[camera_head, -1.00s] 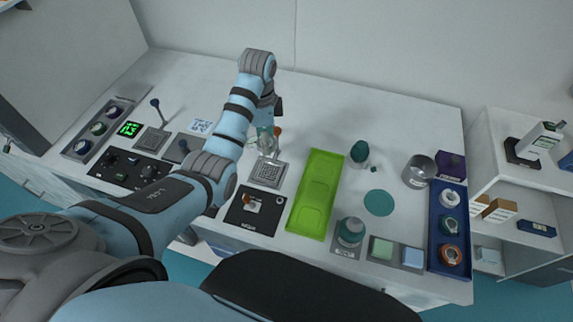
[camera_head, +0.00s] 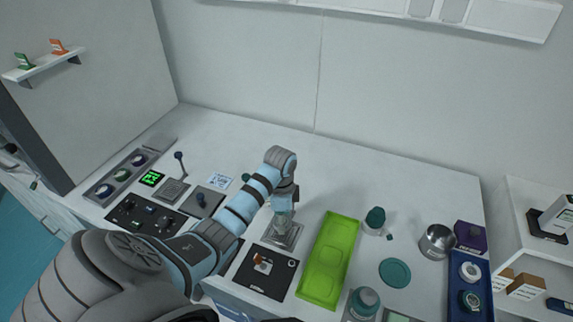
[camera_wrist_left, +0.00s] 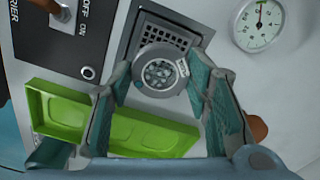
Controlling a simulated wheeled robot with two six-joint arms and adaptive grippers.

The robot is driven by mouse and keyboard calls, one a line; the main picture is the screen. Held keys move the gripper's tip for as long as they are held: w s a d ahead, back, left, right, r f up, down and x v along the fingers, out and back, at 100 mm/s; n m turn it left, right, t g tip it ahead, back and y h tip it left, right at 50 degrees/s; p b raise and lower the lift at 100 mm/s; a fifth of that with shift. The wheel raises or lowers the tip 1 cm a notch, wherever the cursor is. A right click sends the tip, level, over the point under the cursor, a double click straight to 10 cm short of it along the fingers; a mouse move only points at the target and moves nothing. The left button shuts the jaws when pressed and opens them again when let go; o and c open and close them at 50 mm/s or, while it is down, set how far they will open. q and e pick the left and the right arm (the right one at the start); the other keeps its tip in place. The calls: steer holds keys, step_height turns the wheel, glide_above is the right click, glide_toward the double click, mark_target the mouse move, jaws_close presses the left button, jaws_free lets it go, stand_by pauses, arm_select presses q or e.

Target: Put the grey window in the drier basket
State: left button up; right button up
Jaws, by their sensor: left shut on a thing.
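My left gripper (camera_head: 283,216) points down over a grey square plate with a dark grille, which I take to be the drier basket (camera_wrist_left: 180,22); its frame also shows in the head view (camera_head: 293,241). In the left wrist view the teal fingers (camera_wrist_left: 158,85) are shut on a round grey ring with a pale, patterned centre and a small white label, the grey window (camera_wrist_left: 160,70). The ring lies over the grille and hides part of it. I cannot tell whether it touches the grille. My right gripper is not in view.
A black drier switch panel (camera_head: 265,272) sits in front of the grille. A green tray (camera_head: 330,262) lies to its right. A round dial (camera_wrist_left: 258,24) is beside the plate in the wrist view. Teal-capped bottles (camera_head: 375,219) and a blue tray (camera_head: 470,288) stand farther right.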

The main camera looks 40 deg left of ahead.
arm_select(q)
step_height(320, 180, down, 5)
steer(key=b, duration=0.4)
steer(key=shift+r, duration=0.4)
steer(key=shift+c, duration=0.6)
steer(key=shift+f, duration=0.2)
steer(key=o, duration=1.3)
steer(key=shift+f, duration=0.1)
steer(key=shift+c, duration=0.2)
